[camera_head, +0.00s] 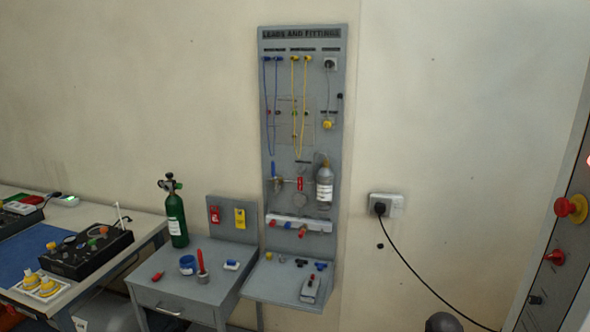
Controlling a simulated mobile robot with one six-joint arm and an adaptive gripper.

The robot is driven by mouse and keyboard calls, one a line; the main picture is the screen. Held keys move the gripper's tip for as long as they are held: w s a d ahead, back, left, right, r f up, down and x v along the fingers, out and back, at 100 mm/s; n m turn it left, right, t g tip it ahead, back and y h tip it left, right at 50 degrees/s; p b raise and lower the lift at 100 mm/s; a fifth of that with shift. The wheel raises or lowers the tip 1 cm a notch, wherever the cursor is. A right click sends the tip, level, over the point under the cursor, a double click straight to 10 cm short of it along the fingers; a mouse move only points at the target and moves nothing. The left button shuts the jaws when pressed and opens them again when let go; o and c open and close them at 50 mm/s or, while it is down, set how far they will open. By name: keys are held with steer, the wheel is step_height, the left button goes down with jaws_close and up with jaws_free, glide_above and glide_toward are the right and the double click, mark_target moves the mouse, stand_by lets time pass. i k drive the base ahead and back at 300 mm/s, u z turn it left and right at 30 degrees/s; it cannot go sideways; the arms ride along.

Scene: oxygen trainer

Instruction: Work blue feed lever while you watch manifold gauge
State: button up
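A small upright blue handle (273,169), which looks like the blue feed lever, is on the grey wall panel (340,110), left of a grey bottle (324,186). Small fittings and a thin horizontal pipe run between the handle and the bottle, with a red tag (299,184) on them. A small round pale part (299,200) below the tag may be the manifold gauge, but no dial or needle can be read at this size.
A grey side table (205,290) left of the panel holds a green cylinder (176,216) and small items. A shelf (270,284) juts out below the panel. A black cord (415,272) hangs from the wall socket (393,205). A slanted panel (560,240) with knobs stands at right.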

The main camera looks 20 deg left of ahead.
mark_target(274, 176)
steer(key=z, duration=0.6)
steer(key=k, duration=1.15)
steer(key=u, duration=1.3)
steer(key=i, duration=0.6)
steer(key=z, duration=0.15)
